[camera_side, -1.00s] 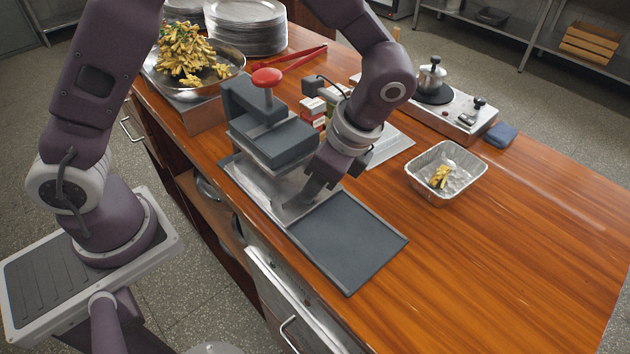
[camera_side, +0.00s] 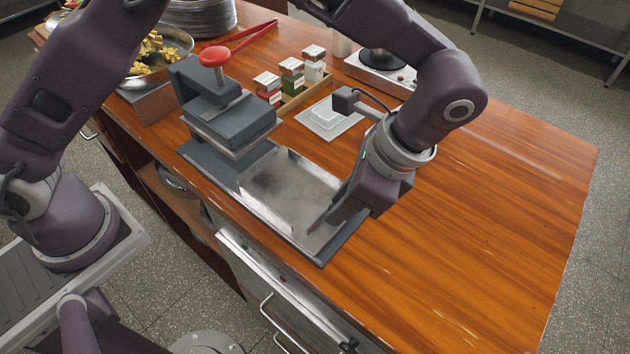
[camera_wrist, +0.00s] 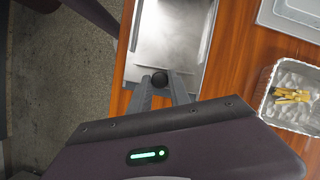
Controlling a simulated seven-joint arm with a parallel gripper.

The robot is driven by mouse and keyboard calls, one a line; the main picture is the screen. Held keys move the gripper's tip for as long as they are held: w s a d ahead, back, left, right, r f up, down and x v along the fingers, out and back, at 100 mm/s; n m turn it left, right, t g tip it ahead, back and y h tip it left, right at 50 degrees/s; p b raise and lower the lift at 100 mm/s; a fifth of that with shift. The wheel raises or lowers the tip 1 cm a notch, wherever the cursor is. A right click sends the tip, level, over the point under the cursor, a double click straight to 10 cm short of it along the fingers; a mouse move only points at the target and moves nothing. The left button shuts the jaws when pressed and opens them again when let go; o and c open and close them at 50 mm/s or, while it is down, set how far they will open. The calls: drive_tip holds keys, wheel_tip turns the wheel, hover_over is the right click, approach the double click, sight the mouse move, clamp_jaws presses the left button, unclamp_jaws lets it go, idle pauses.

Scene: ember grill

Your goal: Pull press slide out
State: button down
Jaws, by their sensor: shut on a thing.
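The press (camera_side: 215,105) is a dark grey block with a red knob (camera_side: 214,56) on top, left of centre in the side view. Its metal slide (camera_side: 285,190) lies extended out from under the press block over a dark base tray (camera_side: 322,258). The slide also shows in the wrist view (camera_wrist: 172,40), with a black round knob (camera_wrist: 160,79) at its near edge. My gripper (camera_wrist: 162,88) is shut on that knob, one finger on each side. In the side view my gripper (camera_side: 335,218) is at the slide's outer end, and its fingers hide the knob.
Spice boxes (camera_side: 290,75) stand in a wooden rack behind the press. A clear-lidded container (camera_side: 328,118) sits behind the slide. A foil tray with fries (camera_wrist: 290,95) is right of my gripper in the wrist view. The counter's right side is clear.

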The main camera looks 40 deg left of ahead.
drive_tip(key=shift+d, duration=0.85)
drive_tip(key=c, duration=1.2)
unclamp_jaws()
drive_tip(key=shift+c, duration=0.2)
drive_tip(key=v, duration=0.7)
